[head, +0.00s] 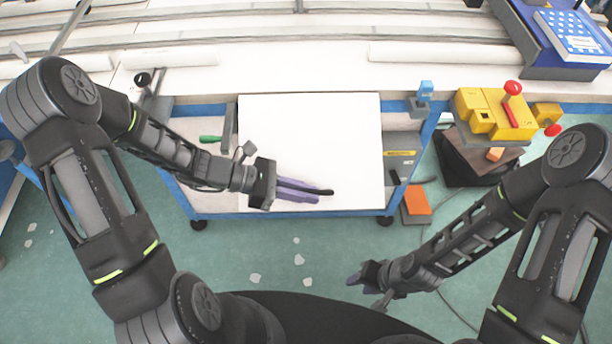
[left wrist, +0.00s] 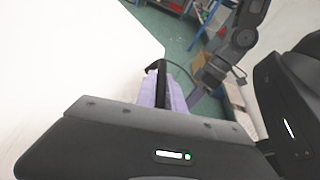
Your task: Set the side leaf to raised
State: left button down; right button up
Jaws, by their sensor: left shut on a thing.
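The side leaf (head: 310,135) is a plain white panel at the front edge of the workbench in the head view. It spans from the bench top toward the lower blue rail; I cannot tell its exact tilt. My left gripper (head: 318,193) lies across the leaf's lower part, its purple fingers shut on a slim black bar (head: 325,192). The bar's bent end shows between the fingers in the left wrist view (left wrist: 161,68), beside the leaf's white surface (left wrist: 70,60). The bar's attachment is hidden. My right gripper (head: 356,280) is low over the floor, away from the leaf; its finger gap is unclear.
The white bench top (head: 290,60) carries rails and rolls. A yellow block with red knobs (head: 490,115) stands right of the leaf, and a blue machine (head: 565,40) is at the back right. A green-handled tool (head: 210,139) is left of the leaf. Green floor lies in front.

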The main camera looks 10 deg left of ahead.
pick_arm(q)
notch_tip(320, 180, up, 12)
jog(key=p, duration=0.8)
jog(key=shift+s+n, duration=0.15)
jog(key=shift+n, duration=0.15)
jog(key=shift+d+r, duration=0.1)
jog(key=shift+r, duration=0.05)
jog(key=c, duration=1.5)
grip_release()
jog(key=shift+o, duration=0.2)
jog(key=b+v, duration=0.1)
jog(key=v, duration=0.6)
jog(key=shift+a, duration=0.45)
